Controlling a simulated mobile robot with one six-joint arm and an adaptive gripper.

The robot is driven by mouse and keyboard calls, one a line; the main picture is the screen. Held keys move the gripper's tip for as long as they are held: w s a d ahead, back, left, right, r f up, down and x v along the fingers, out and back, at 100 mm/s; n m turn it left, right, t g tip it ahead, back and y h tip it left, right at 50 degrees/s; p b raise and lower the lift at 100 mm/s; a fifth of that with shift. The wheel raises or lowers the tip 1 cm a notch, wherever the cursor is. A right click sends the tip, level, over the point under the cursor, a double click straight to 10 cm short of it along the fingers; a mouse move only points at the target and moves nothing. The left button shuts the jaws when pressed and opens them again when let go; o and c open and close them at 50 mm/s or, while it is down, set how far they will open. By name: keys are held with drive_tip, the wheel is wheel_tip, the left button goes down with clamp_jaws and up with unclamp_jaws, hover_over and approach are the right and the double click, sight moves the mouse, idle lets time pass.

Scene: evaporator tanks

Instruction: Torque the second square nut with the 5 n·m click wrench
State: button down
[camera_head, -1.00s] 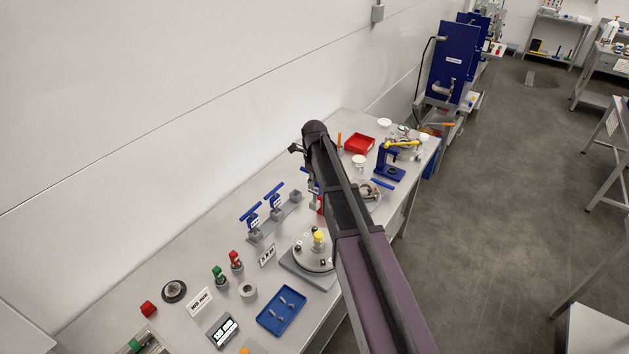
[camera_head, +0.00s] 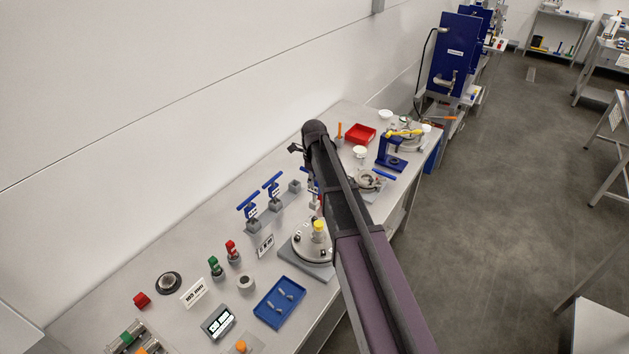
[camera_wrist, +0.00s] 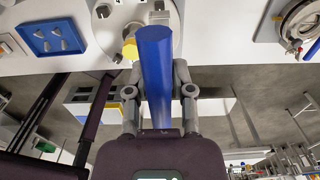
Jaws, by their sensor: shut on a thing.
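My gripper (camera_wrist: 157,92) is shut on a blue bar-shaped handle (camera_wrist: 154,65), which looks like that of a click wrench. The handle points away from the wrist, towards the bench; its working end is hidden. A round steel flange (camera_head: 306,254) on a grey base stands on the bench, with a yellow piece (camera_head: 319,226) on top and small dark spots around it. The flange (camera_wrist: 168,22) and yellow piece (camera_wrist: 130,49) also show in the wrist view. I cannot make out the square nuts. In the head view my arm hides most of the gripper and part of the flange.
Two blue T-handled wrenches (camera_head: 248,207) (camera_head: 272,184) stand in a grey rack; the block at its right end is empty. A blue tray (camera_head: 263,312) with small parts lies in front of the flange. A red bin (camera_head: 360,134) and blue press (camera_head: 388,150) stand farther along the bench.

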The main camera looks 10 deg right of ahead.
sight(314, 201)
drive_tip(key=shift+f, duration=0.2)
drive_tip(key=shift+f+b, duration=2.4)
drive_tip(key=shift+b, duration=0.2)
drive_tip(key=shift+f+b, duration=0.9)
idle(0.8)
idle(0.4)
drive_tip(key=shift+m, duration=1.3)
